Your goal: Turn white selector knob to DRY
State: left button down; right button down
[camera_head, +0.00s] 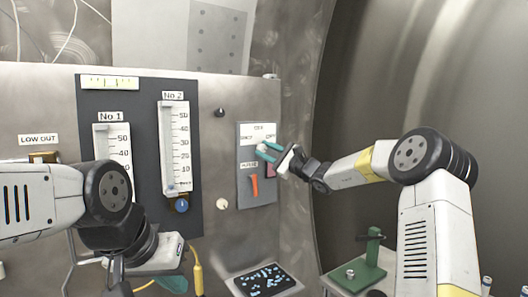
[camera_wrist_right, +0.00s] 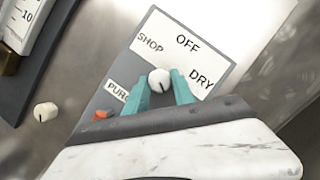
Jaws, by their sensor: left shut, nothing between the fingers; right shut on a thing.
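The white selector knob (camera_wrist_right: 159,80) sits on a white label plate (camera_wrist_right: 205,50) reading SHOP, OFF and DRY, with a dark line on its face. My right gripper (camera_wrist_right: 159,90) has its teal fingers shut on the knob, one on each side. In the head view the right gripper (camera_head: 264,151) reaches the grey panel (camera_head: 243,190) from the right, and its fingers largely cover the knob. The dark line's exact direction relative to the labels is hard to tell. My left gripper (camera_head: 168,284) is low at left, shut and empty, only partly visible.
An orange lever (camera_head: 254,186) is below the knob on the same panel. Another white knob (camera_head: 222,204) and a black knob (camera_head: 220,112) are to its left. Two gauges, No 1 (camera_head: 112,145) and No 2 (camera_head: 174,145), stand further left. A green stand (camera_head: 362,270) is at lower right.

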jog(key=c, duration=1.1)
grip_release()
jog(key=shift+o, duration=0.2)
jog(key=shift+d, duration=0.1)
jog(key=v, duration=0.7)
jog(key=shift+s+d, duration=0.25)
jog(key=shift+f, duration=0.1)
